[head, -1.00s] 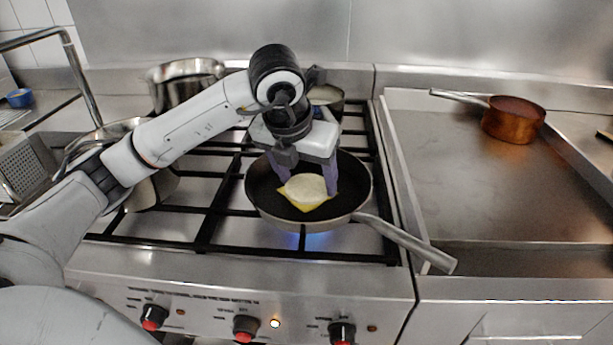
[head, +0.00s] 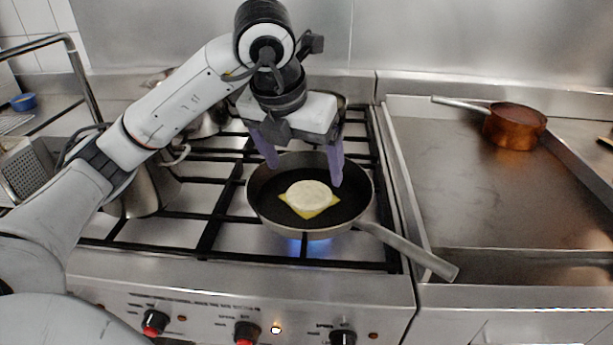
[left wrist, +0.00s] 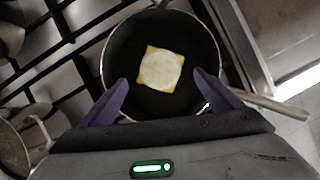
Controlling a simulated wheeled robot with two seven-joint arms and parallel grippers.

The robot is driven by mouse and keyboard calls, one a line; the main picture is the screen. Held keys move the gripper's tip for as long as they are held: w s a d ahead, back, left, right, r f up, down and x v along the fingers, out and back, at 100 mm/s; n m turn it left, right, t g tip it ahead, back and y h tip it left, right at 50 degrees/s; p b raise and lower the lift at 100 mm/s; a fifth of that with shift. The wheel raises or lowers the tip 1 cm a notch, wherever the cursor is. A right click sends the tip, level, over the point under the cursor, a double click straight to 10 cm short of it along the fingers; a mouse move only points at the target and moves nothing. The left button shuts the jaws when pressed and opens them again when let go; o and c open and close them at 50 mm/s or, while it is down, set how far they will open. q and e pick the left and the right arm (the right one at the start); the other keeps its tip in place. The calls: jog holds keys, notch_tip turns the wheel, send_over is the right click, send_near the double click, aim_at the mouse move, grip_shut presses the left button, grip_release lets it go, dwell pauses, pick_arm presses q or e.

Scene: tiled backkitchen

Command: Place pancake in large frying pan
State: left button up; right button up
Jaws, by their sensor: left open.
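The large frying pan (head: 258,205) sits on the stove grate with its handle pointing to the front right. The pale round pancake (head: 309,195) lies inside the pan, on top of a yellow square slice (head: 325,211). In the left wrist view the pancake (left wrist: 161,70) lies near the middle of the dark pan (left wrist: 122,60). My left gripper (head: 304,175) is open and empty above the pan, with its purple fingers apart and clear of the pancake. My right gripper is not in view.
A blue flame (head: 310,246) burns under the pan. Metal pots (head: 142,188) stand on the grate at the left, partly behind my left arm. A copper saucepan (head: 514,127) stands on the flat steel surface (head: 470,180) at the right, which is mostly clear.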

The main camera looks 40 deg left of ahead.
pick_arm(q)
jog(key=p+v, duration=0.1)
jog(key=v, duration=0.4)
dwell(0.5)
